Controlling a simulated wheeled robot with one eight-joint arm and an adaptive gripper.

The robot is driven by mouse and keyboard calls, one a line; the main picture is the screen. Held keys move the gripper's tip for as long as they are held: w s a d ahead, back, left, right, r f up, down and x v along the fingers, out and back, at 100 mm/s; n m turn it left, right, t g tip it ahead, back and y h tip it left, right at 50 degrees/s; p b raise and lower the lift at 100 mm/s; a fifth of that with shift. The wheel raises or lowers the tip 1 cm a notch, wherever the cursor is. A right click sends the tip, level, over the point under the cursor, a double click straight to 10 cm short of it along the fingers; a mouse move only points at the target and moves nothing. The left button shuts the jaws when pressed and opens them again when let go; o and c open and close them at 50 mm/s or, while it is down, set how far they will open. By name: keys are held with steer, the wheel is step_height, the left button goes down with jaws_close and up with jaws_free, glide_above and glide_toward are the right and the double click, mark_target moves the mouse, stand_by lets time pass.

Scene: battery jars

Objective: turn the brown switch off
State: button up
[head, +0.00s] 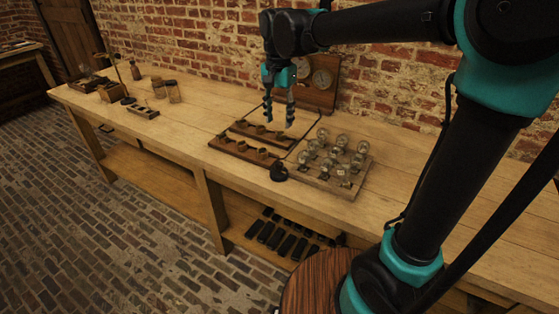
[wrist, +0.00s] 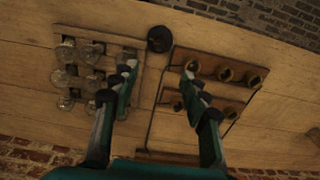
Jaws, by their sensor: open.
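A small, dark, round switch-like fitting (head: 278,171) stands at the table's front edge in the head view. It also shows at the top middle of the wrist view (wrist: 160,39); it looks black to dark brown, and its on or off position cannot be told. My gripper (head: 279,117) is open and empty, pointing down above the wooden boards behind the fitting. In the wrist view my gripper's two fingers (wrist: 158,72) are apart, with only tabletop and a wire between them. They are not touching the fitting.
A board of glass bulbs (head: 348,187) lies right of the fitting. Two wooden strips with round fittings (head: 222,145) lie to its left, with wires around them. A gauge panel (head: 318,97) stands behind.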

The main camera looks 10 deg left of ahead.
mark_target(279, 164)
step_height(279, 164, down, 17)
steer(key=shift+f, duration=0.1)
stand_by(0.4)
jaws_close()
